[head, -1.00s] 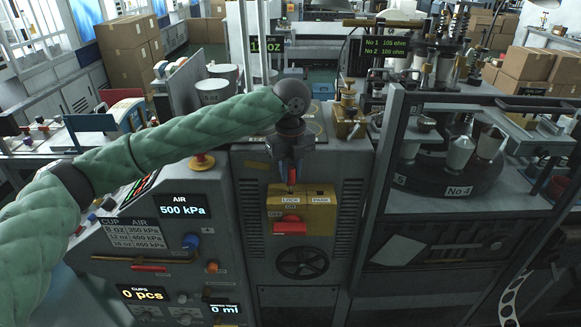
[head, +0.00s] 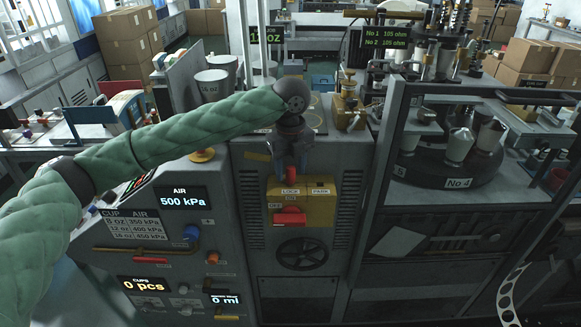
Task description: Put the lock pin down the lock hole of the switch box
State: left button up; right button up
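The yellow switch box (head: 318,209) is on the front of the grey machine, with LOCK and PARK labels near its top and a red switch handle (head: 289,218) on its face. My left gripper (head: 291,166) points down just above the LOCK side of the box. It appears shut on the red lock pin (head: 291,174), which stands upright, its upper part hidden between the fingers. The pin's lower end meets the box's top edge in the picture; I cannot tell whether it is in the lock hole. My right gripper is not in view.
A black handwheel (head: 303,254) is below the box. A pressure panel (head: 184,196) reading 500 kPa is to the left. A grey-framed turret station (head: 440,170) with metal cones stands close on the right. The space in front of the box is clear.

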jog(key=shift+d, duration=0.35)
pick_arm(q)
jog(key=shift+r, duration=0.1)
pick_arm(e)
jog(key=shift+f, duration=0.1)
pick_arm(q)
jog(key=shift+r, duration=0.25)
jog(key=shift+r+b, duration=0.45)
jog(key=shift+r, duration=0.05)
notch_tip(320, 180, up, 5)
jog(key=shift+f+b, duration=0.15)
jog(key=shift+b, duration=0.65)
jog(key=shift+r, duration=0.7)
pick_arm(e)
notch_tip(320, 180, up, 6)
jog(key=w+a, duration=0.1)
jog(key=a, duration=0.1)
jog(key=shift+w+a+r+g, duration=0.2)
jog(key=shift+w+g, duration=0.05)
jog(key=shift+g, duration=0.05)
pick_arm(q)
jog(key=shift+s+f, duration=0.1)
jog(key=shift+f, duration=0.05)
